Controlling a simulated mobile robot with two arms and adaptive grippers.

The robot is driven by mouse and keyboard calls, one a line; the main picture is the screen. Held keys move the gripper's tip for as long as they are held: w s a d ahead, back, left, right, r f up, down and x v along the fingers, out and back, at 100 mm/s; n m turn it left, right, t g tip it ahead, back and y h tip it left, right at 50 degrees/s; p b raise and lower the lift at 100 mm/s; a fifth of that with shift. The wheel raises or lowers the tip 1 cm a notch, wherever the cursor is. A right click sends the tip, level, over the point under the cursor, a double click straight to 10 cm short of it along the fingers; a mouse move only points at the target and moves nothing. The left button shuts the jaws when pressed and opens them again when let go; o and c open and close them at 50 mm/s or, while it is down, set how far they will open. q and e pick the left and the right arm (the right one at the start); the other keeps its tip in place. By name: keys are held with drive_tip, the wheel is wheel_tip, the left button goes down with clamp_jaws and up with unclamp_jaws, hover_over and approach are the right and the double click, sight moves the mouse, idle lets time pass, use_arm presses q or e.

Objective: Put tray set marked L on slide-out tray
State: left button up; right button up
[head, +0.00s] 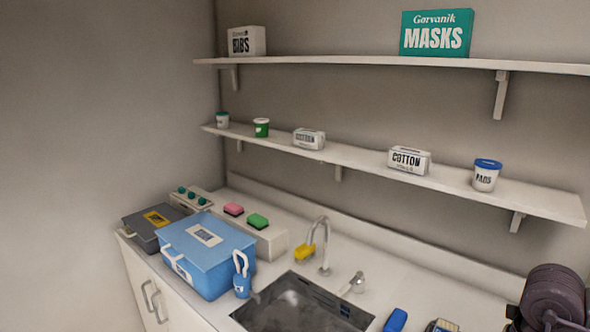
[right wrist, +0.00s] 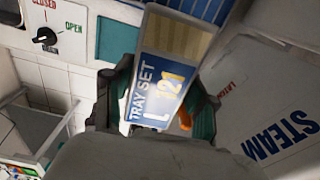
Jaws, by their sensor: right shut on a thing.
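Part of the pack's lower end is hidden by the gripper body. I cannot make out the slide-out tray in either view. My left gripper is not in view.
A large pale panel marked STEAM (right wrist: 280,135) is close on the right in the wrist view. A CLOSED/OPEN knob (right wrist: 45,36) is at upper left. The head view shows a sink (head: 300,305), a blue case (head: 207,252) and wall shelves (head: 370,165).

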wheel_tip(320, 180, up, 14)
drive_tip(key=p, duration=0.6)
drive_tip(key=s+a+f+m+b, duration=0.1)
drive_tip(key=a+f+m+b, duration=0.2)
drive_tip(key=a+f+m, duration=0.4)
drive_tip(key=s+a+f+m+b, duration=0.1)
drive_tip(key=a+f+m+b, duration=0.2)
drive_tip(key=m, duration=1.8)
drive_tip(key=a+f, duration=0.4)
drive_tip(key=f, duration=0.2)
drive_tip(key=shift+a, duration=0.35)
drive_tip(key=shift+f, duration=0.15)
